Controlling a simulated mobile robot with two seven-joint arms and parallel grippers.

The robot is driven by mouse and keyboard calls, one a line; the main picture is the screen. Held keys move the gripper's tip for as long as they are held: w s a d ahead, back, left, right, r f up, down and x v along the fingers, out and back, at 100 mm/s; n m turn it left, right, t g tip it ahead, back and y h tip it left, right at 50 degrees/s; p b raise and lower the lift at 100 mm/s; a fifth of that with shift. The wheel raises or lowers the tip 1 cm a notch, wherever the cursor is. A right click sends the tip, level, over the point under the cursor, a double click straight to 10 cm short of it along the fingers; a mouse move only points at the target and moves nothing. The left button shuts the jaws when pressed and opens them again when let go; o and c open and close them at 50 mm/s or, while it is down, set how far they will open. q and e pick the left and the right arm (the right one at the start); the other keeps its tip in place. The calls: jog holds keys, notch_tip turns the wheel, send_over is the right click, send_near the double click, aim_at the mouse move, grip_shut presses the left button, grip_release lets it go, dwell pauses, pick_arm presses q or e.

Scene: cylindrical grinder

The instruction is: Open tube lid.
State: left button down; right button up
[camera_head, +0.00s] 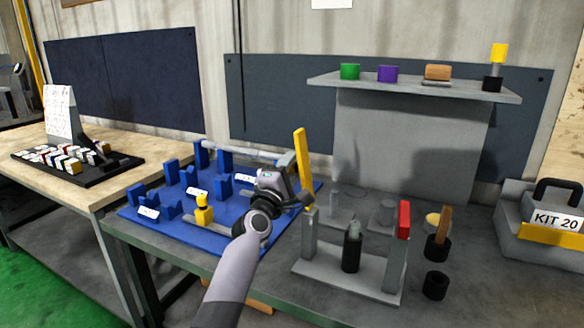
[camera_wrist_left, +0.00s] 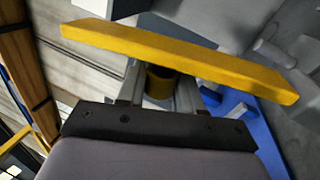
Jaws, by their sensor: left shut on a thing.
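A long grey tube (camera_head: 240,151) lies across blue supports at the back of the blue mat. A flat yellow bar (camera_head: 301,153) stands almost upright near the tube's right end. It also crosses the left wrist view (camera_wrist_left: 180,55). I cannot tell whether this piece is the tube lid, or whether the bar touches the tube. My right gripper is not in view.
The blue mat (camera_head: 150,222) holds several blue blocks and a yellow part (camera_head: 204,212). To the right stand a grey fixture (camera_head: 340,278) with a dark bottle (camera_head: 352,248), black cups and a red-topped post (camera_head: 404,220). A grey shelf (camera_head: 410,88) rises behind.

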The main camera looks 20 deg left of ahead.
pick_arm(q)
jog(key=c, duration=0.8)
grip_release()
jog(key=shift+c, duration=0.2)
jog(key=v, duration=0.7)
jog(key=shift+s+f, duration=0.1)
